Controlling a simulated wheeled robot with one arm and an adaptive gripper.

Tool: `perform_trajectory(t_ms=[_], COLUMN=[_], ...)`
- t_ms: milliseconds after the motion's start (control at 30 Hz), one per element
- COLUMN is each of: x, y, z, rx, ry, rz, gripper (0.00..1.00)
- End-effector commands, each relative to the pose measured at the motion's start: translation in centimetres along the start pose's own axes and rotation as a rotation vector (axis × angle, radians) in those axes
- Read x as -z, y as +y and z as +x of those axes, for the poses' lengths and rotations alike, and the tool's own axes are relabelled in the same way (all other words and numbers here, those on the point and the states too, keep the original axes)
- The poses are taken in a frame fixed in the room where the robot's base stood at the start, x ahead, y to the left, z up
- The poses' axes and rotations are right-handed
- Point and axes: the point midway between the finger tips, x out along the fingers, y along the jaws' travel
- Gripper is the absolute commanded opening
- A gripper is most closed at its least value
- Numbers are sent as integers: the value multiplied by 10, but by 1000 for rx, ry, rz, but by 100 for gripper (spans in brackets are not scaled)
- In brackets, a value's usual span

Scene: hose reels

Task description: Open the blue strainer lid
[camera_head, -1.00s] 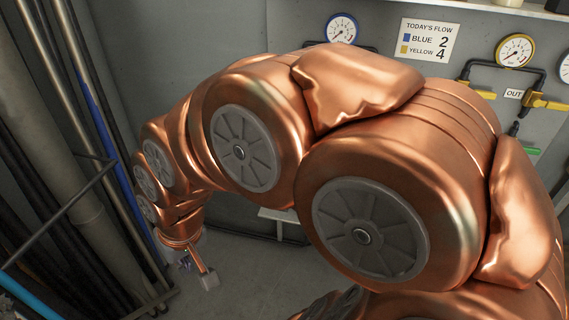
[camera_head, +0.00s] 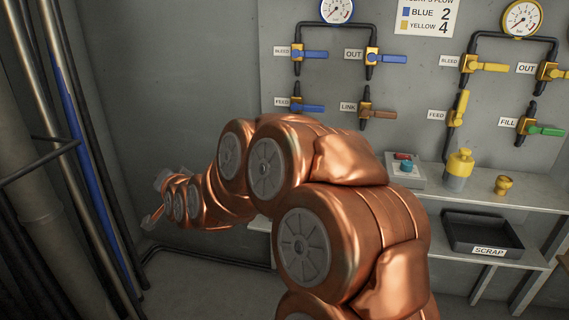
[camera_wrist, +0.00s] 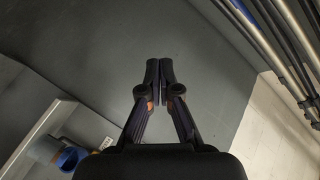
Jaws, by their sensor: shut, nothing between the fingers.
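My gripper (camera_wrist: 160,78) is shut and empty in the wrist view, in front of bare grey wall. In the head view my gripper (camera_head: 157,200) is small at the far left of my arm, near the pipes. A blue, cup-like round part (camera_wrist: 71,158) beside a grey body shows at the lower left of the wrist view, on a light shelf. It may be the blue strainer or its lid, but I cannot tell. My gripper is well apart from it. In the head view no blue strainer lid is seen; my arm covers part of the shelf.
A yellow-topped canister (camera_head: 459,168), a brass cup (camera_head: 503,185) and a button box (camera_head: 405,171) stand on the right shelf. A black scrap tray (camera_head: 481,235) is below. Blue and yellow valves line the wall. Pipes (camera_head: 75,130) stand at the left.

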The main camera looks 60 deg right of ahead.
Motion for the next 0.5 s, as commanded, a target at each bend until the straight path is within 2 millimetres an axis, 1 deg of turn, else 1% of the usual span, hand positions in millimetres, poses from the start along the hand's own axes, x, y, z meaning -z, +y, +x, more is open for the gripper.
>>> perform_trajectory(t_ms=[33, 167, 200, 367, 400, 467, 500], x=[1, 29, 38, 74, 82, 94, 101], y=[24, 56, 67, 113, 126, 146, 159], z=[11, 25, 27, 29, 27, 24, 20], rx=[15, 68, 85, 159, 179, 207, 226], ry=[59, 220, 270, 477, 530, 607, 658], rz=[36, 132, 159, 259, 282, 314, 333], gripper=[0, 0, 0, 0, 0, 0, 0])
